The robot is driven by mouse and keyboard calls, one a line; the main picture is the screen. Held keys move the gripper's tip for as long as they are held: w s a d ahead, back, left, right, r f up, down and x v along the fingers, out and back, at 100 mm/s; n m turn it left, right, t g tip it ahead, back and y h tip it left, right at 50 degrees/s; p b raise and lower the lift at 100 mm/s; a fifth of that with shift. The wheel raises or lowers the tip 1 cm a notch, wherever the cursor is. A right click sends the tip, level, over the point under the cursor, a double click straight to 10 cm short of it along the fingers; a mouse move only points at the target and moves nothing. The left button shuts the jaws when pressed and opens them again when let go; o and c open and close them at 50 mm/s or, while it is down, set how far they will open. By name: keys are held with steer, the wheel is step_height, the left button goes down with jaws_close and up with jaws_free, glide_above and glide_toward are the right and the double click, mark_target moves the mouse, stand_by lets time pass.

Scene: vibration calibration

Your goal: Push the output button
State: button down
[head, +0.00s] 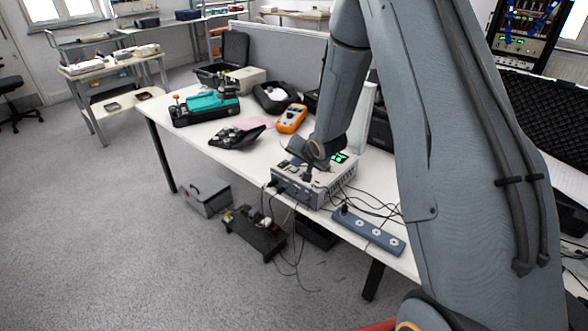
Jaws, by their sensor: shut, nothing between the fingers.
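A grey box-shaped instrument (313,184) with a lit green display (339,158) stands near the front edge of the white table. Cables run from its front and right side. My gripper (307,178) is shut and empty, pointing down at the instrument's top, left of the green display. I cannot tell whether the fingertips touch it. The output button is too small to make out, and my gripper and arm hide part of the instrument's top.
A power strip (367,232) with loose cables lies on the table (205,150) right of the instrument. An orange multimeter (291,119), a black device (237,136) and a teal machine (207,104) stand further left. A grey toolbox (208,197) is on the floor.

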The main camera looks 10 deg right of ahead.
steer(key=shift+f, duration=0.15)
steer(key=shift+f, duration=0.3)
steer(key=shift+r+p, duration=0.4)
steer(key=shift+r, duration=0.05)
stand_by(0.3)
step_height(320, 180, up, 6)
steer(key=p, duration=0.5)
stand_by(0.3)
